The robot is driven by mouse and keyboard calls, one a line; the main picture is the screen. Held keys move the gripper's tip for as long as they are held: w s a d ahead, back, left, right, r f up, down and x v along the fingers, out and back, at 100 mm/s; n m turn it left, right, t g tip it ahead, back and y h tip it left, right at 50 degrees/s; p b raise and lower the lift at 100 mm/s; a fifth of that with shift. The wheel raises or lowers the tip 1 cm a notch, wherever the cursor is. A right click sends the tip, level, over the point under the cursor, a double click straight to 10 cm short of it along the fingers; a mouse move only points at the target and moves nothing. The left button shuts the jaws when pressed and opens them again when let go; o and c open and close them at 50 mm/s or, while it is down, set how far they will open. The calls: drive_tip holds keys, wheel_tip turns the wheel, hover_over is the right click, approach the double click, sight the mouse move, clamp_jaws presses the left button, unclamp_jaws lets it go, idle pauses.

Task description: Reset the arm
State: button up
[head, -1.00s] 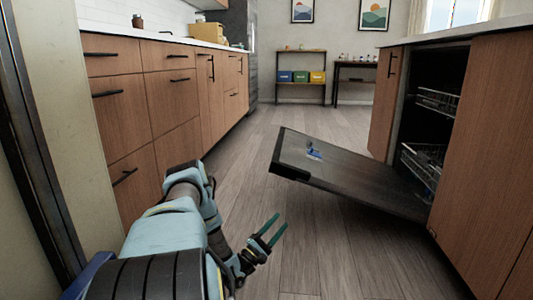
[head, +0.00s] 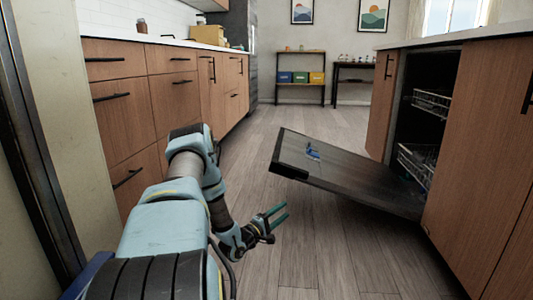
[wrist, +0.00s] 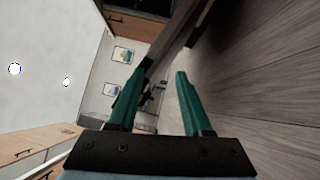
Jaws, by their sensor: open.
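My gripper (head: 278,215) is open and empty, held in the air above the wooden floor in the head view. Its two green fingers point to the right, left of and nearer than the lowered dishwasher door (head: 345,180). In the wrist view my gripper (wrist: 158,100) shows its fingers spread apart with nothing between them. My arm reaches forward from the bottom of the head view and bends down at the elbow.
The open dishwasher (head: 420,130) has two racks, and a small blue item (head: 312,152) lies on its door. Wooden drawers (head: 125,130) line the left. A shelf with colored bins (head: 300,77) stands at the back.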

wheel_tip(320, 180, up, 8)
drive_tip(key=w+a+m+g+y+p, duration=0.2)
drive_tip(key=m+g+y+p, duration=0.1)
drive_tip(key=m+y, duration=0.2)
drive_tip(key=s+a+r+m+g+y+p, duration=0.2)
drive_tip(key=s+a+r+m+y, duration=0.1)
drive_tip(key=s+a+r+y, duration=0.4)
drive_tip(key=s+a+r+m+g+y+p, duration=0.1)
drive_tip(key=s+r+g+p, duration=0.1)
drive_tip(key=s+r, duration=0.45)
drive_tip(key=s+a+r+m+g+p, duration=0.1)
drive_tip(key=s+r+g, duration=0.15)
drive_tip(key=s, duration=0.75)
drive_tip(key=s+a+r+m+g+y+p, duration=0.1)
drive_tip(key=s+r+g+p, duration=0.1)
drive_tip(key=s+r, duration=0.5)
wheel_tip(320, 180, up, 36)
drive_tip(key=s+p, duration=0.2)
drive_tip(key=p, duration=3.5)
drive_tip(key=shift+f+m, duration=0.15)
drive_tip(key=shift+m, duration=0.15)
